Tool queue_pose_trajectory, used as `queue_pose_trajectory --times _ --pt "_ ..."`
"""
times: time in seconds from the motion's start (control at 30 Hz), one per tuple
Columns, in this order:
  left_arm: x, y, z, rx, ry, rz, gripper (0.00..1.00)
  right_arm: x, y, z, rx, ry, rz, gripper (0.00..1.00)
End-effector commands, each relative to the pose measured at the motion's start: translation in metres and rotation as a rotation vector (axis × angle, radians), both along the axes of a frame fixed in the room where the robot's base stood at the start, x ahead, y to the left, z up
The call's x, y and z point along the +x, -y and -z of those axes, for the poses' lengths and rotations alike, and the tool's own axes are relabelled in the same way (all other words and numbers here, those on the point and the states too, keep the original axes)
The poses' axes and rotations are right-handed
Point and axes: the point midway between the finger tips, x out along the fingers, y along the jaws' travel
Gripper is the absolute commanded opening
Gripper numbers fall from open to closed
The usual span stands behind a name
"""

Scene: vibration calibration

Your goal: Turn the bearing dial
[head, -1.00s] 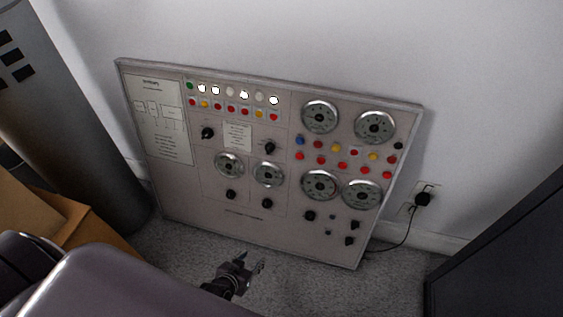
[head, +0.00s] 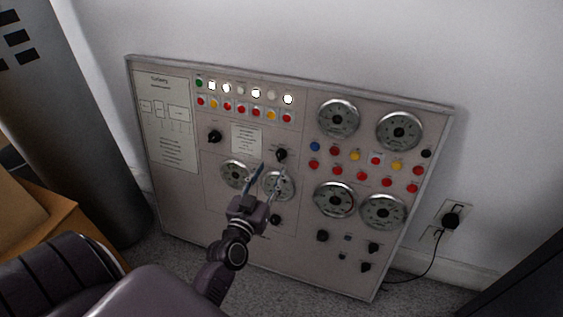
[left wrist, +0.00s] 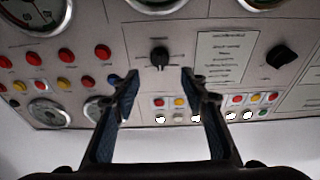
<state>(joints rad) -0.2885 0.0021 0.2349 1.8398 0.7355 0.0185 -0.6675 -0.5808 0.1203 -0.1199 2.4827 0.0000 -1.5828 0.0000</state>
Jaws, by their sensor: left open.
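The control panel (head: 180,215) leans against the wall and carries several black rotary knobs; its labels are too small to tell which one is the bearing dial. My left gripper (head: 268,172) is open and empty in front of the panel's middle, pointing up. One black knob (head: 281,155) is just beyond its fingertips. In the left wrist view, turned upside down, this knob (left wrist: 159,57) appears between the open fingers (left wrist: 160,77), with no visible contact. Another black knob (head: 215,136) is to the left, past a label card (head: 246,138). My gripper partly hides a round gauge and lower knobs.
Rows of coloured buttons (head: 241,110) and lit lamps are above the gripper. Large gauges (head: 337,118) are on the right. A plug (head: 450,220) with a cord is in the wall outlet. A grey cylinder (head: 85,130) and a brown box (head: 50,225) stand left.

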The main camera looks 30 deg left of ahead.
Motion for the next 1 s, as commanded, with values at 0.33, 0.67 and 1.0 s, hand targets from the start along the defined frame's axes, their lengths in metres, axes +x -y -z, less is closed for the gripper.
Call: queue_pose_trajectory --times 0.33,0.67,1.0 --pt "0.049 -0.012 0.001 -0.003 0.0 -0.001 0.4 0.018 -0.005 0.003 0.014 0.068 -0.005 0.4" --pt "0.065 -0.016 0.001 -0.002 -0.004 0.0 0.4 0.036 -0.01 -0.003 0.028 0.141 -0.011 0.4" --pt "0.065 -0.015 0.001 -0.002 -0.004 0.0 0.23 0.036 -0.01 -0.003 0.028 0.141 -0.011 0.4"
